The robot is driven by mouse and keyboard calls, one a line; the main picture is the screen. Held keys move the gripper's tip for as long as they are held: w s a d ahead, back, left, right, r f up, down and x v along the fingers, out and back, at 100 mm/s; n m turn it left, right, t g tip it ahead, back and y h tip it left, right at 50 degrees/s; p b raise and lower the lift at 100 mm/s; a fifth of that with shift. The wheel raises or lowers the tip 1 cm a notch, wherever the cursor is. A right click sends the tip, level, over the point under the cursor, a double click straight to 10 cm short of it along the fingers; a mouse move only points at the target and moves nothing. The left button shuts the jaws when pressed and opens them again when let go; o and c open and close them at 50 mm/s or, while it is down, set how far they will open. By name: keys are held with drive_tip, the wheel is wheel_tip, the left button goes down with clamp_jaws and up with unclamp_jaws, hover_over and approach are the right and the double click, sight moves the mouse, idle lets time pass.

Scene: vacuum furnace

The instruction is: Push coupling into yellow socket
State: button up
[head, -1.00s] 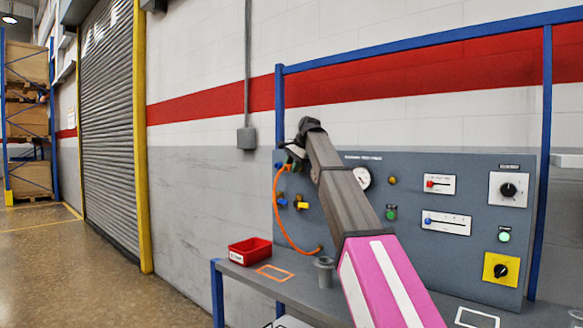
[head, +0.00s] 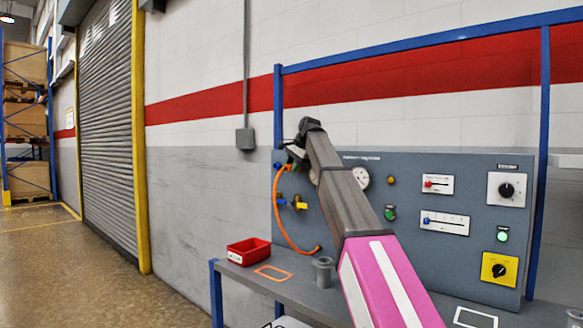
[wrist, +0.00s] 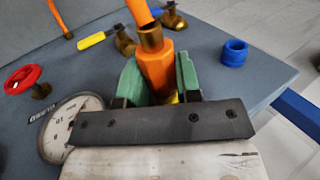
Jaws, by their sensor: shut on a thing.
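In the wrist view my gripper (wrist: 158,84) has its two green fingers shut on the orange coupling (wrist: 156,66), one on each side. The coupling has a brass collar, and an orange hose runs out of it.
A blue socket (wrist: 235,52) sits right of the gripper in the wrist view. A yellow-handled valve (wrist: 96,38), a red handwheel (wrist: 24,79) and a gauge (wrist: 66,128) are near. A red bin (head: 249,251) and a grey cup-like part (head: 323,270) stand on the bench.

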drive_tip(key=shift+w+d, duration=0.1)
drive_tip(key=o, duration=1)
drive_tip(key=shift+r, duration=0.15)
drive_tip(key=v, duration=1)
drive_tip(key=shift+s+d+r, duration=0.1)
drive_tip(key=shift+s+r, duration=0.1)
drive_tip(key=shift+s, duration=0.1)
